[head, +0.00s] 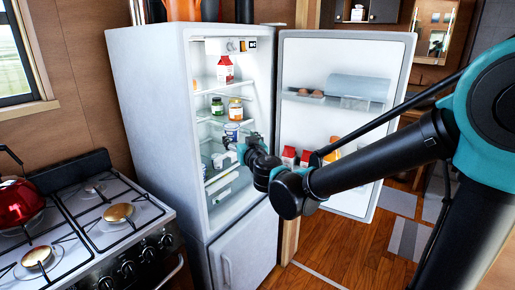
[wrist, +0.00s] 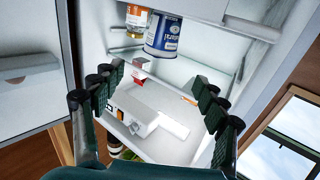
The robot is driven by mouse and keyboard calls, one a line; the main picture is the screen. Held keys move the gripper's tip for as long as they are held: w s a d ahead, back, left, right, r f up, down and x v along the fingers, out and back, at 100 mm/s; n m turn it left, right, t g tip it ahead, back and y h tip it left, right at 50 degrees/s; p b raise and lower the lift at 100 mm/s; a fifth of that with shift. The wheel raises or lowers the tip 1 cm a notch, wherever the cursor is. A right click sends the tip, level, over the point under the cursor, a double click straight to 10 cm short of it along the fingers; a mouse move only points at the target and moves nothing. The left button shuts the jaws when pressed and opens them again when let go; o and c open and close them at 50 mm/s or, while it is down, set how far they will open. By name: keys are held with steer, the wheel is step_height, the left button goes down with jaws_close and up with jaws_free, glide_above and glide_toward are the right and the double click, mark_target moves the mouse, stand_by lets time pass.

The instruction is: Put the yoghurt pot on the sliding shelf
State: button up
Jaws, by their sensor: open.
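The yoghurt pot is a blue and white tub (wrist: 163,36) inside the open fridge, near the top of the wrist view. It also shows in the head view (head: 232,131), on a fridge shelf just above my gripper in the picture. My gripper (wrist: 160,98) is open and empty, with its fingers spread wide and the pot beyond them, not between them. In the head view my gripper (head: 229,154) reaches into the fridge opening and hides part of the lower shelves. Several shelves are visible; I cannot tell which one slides.
The fridge door (head: 350,85) stands open to the right, its racks holding bottles and cartons. A stove with a red kettle (head: 20,201) is at the left.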

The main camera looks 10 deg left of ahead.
steer(key=w+d+f+m+h, duration=0.1)
steer(key=d+f+m+h, duration=0.15)
steer(key=d, duration=0.75)
steer(key=w+d+f+m+g+h, duration=0.15)
steer(key=d+f+h, duration=0.25)
steer(key=d, duration=0.6)
steer(key=w+d+f+m+h, duration=0.2)
steer(key=d+f+h, duration=0.2)
steer(key=d, duration=0.6)
steer(key=s+d+f+m+g+h, duration=0.2)
steer(key=s+d+f+g, duration=0.3)
steer(key=s+d+f, duration=0.7)
steer(key=s+d+f+g+y, duration=0.1)
steer(key=s+f+g, duration=0.1)
steer(key=s, duration=0.3)
steer(key=s+d+f+n+g+y, duration=0.1)
steer(key=s+f+g, duration=0.1)
steer(key=s, duration=0.3)
steer(key=shift+d+f, duration=0.2)
steer(key=shift+f, duration=0.7)
steer(key=shift+y, duration=0.25)
